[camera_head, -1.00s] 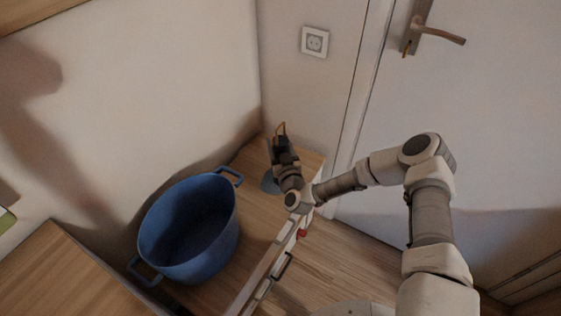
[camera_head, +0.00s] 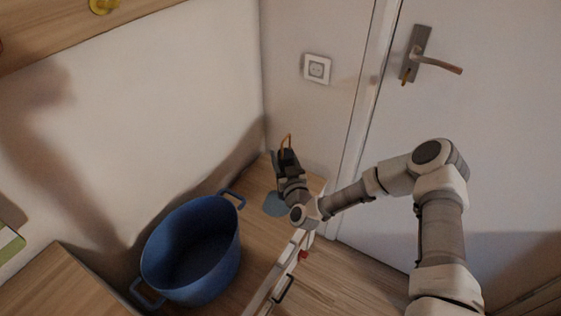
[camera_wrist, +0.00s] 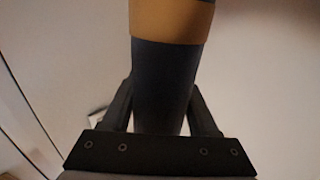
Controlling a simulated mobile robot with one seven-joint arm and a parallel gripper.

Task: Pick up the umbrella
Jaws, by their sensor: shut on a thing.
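The umbrella shows in the head view as a thin orange-brown handle (camera_head: 288,141) sticking up from my gripper (camera_head: 286,158). In the wrist view, a dark cylinder (camera_wrist: 163,85) with a tan band (camera_wrist: 170,20) above it stands between my two fingers. My gripper (camera_wrist: 163,115) is shut on this dark part, just below the tan band. The umbrella's lower end is hidden behind my gripper and wrist in the head view.
A large blue pot (camera_head: 190,250) stands on the wooden cabinet top (camera_head: 225,285). A flat blue-grey thing (camera_head: 274,205) lies below my gripper. A wall, a socket (camera_head: 317,69) and a door with a handle (camera_head: 437,64) are close behind.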

